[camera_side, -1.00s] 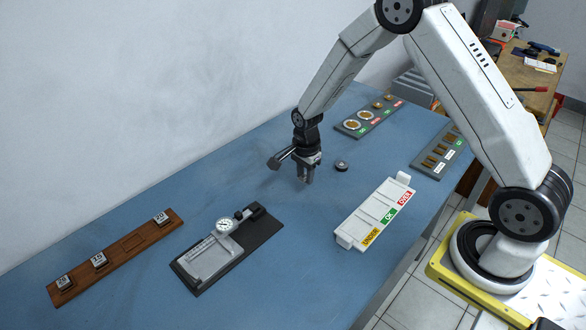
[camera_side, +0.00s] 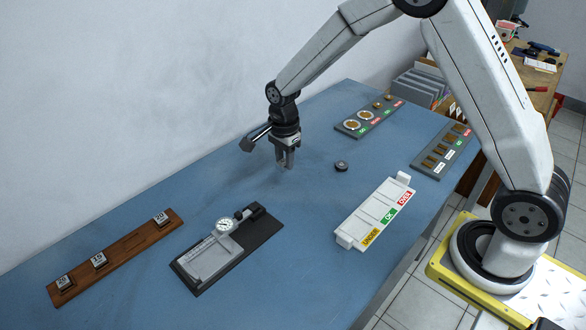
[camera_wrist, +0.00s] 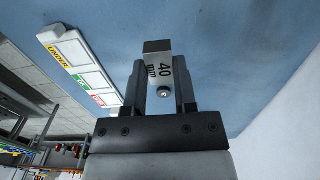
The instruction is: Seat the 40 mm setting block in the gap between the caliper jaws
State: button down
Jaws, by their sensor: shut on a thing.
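The 40 mm setting block (camera_wrist: 158,62) is a grey block marked "40 mm", held between the fingers of my gripper (camera_wrist: 158,85) in the wrist view. In the side view my gripper (camera_side: 285,163) is above the blue table, behind and right of the caliper; the block is too small to make out there. The caliper (camera_side: 216,250), with a round white dial, lies on a dark base plate at the front middle of the table. I cannot make out the gap between its jaws clearly.
A wooden rack (camera_side: 118,256) with several marked blocks lies at the left. A white tray (camera_side: 352,232) labelled UNDER, OK and OVER is right of the caliper. A small dark round piece (camera_side: 341,166) lies near my gripper. Grey boards (camera_side: 440,160) with parts lie at the back right.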

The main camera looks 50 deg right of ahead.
jog(key=w+a, duration=0.1)
jog(key=a, duration=1.3)
send_over(211, 261)
notch_tip(211, 261, down, 4)
jog(key=shift+f, duration=0.55)
jog(key=shift+f, duration=0.2)
jog(key=shift+f, duration=2.55)
jog(key=shift+f, duration=0.2)
